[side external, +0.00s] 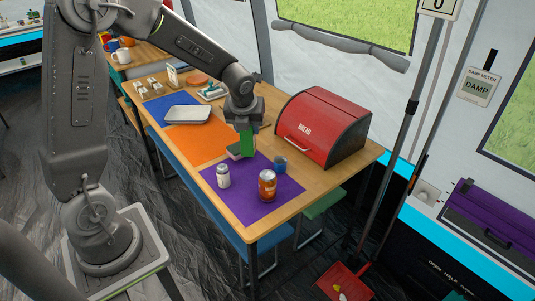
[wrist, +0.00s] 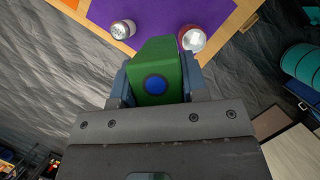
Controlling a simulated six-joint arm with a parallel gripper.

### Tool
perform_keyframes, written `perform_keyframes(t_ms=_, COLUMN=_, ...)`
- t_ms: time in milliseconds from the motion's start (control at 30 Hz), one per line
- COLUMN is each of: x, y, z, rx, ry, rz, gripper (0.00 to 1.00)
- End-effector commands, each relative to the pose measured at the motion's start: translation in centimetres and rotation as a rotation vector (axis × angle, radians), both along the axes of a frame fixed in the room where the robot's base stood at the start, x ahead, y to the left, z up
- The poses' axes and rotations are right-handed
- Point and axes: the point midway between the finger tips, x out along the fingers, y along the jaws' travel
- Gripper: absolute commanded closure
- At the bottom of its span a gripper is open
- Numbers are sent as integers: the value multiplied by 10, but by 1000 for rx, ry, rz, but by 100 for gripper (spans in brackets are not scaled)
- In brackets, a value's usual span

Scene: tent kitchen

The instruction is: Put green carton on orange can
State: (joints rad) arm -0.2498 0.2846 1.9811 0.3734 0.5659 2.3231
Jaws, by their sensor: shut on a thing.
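The green carton (side external: 247,142) is in my gripper (side external: 242,130), above the table near the edge between the orange and purple mats. In the wrist view the green carton (wrist: 158,72) has a blue round cap facing the camera, and the fingers of my gripper (wrist: 158,85) press on both its sides. The orange can (side external: 267,185) stands upright on the purple mat, to the right of and nearer than the carton in the side view. Its top (wrist: 193,40) shows in the wrist view at the carton's upper right, apart from it.
A white shaker (side external: 223,176) and a blue cup (side external: 280,163) stand on the purple mat (side external: 240,208), close to the can. A red bread bin (side external: 318,130) stands behind, to the right. A pale tray (side external: 187,114) lies further left. The mat's front part is clear.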

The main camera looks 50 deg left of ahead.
Motion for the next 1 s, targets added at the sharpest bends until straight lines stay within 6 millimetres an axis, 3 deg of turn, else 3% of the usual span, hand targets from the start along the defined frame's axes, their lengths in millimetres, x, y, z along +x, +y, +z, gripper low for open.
perform_keyframes(t_ms=100, x=16, y=-22, z=-16, rx=-1, ry=1, rz=-5, gripper=89)
perform_keyframes(t_ms=300, x=32, y=-42, z=-31, rx=0, ry=-1, rz=-1, gripper=89)
perform_keyframes(t_ms=467, x=35, y=-45, z=-38, rx=0, ry=0, rz=1, gripper=89)
perform_keyframes(t_ms=733, x=34, y=-44, z=-72, rx=-1, ry=-1, rz=2, gripper=89)
perform_keyframes(t_ms=1000, x=35, y=-44, z=-74, rx=0, ry=-3, rz=1, gripper=89)
